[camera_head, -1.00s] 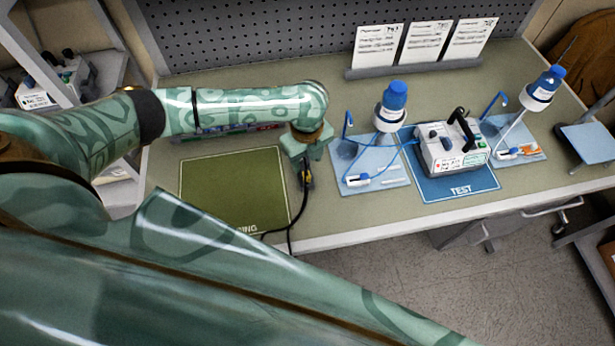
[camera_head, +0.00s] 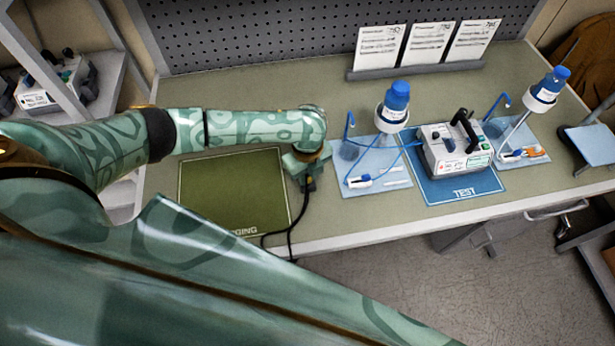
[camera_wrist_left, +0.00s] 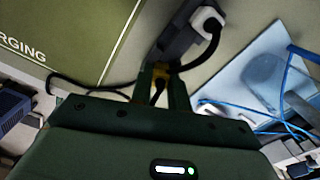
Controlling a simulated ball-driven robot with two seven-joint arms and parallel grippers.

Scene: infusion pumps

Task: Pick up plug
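My left gripper (camera_head: 306,182) points down at the front of the bench, just right of the green charging mat. In the left wrist view its two fingers (camera_wrist_left: 160,88) stand apart with a yellow and black plug (camera_wrist_left: 160,73) between them. Whether the fingers press on the plug cannot be told. A black cable (camera_head: 289,240) runs from under the gripper to the bench's front edge. In the head view the gripper hides the plug. My right gripper is not in view.
The green charging mat (camera_head: 225,190) is bare. A dark block with a white plug (camera_wrist_left: 207,20) lies beyond the fingertips. To the right are a light blue mat (camera_head: 395,177) with a bottle stand (camera_head: 396,100), and an infusion pump (camera_head: 452,148) on the blue test mat (camera_head: 440,192).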

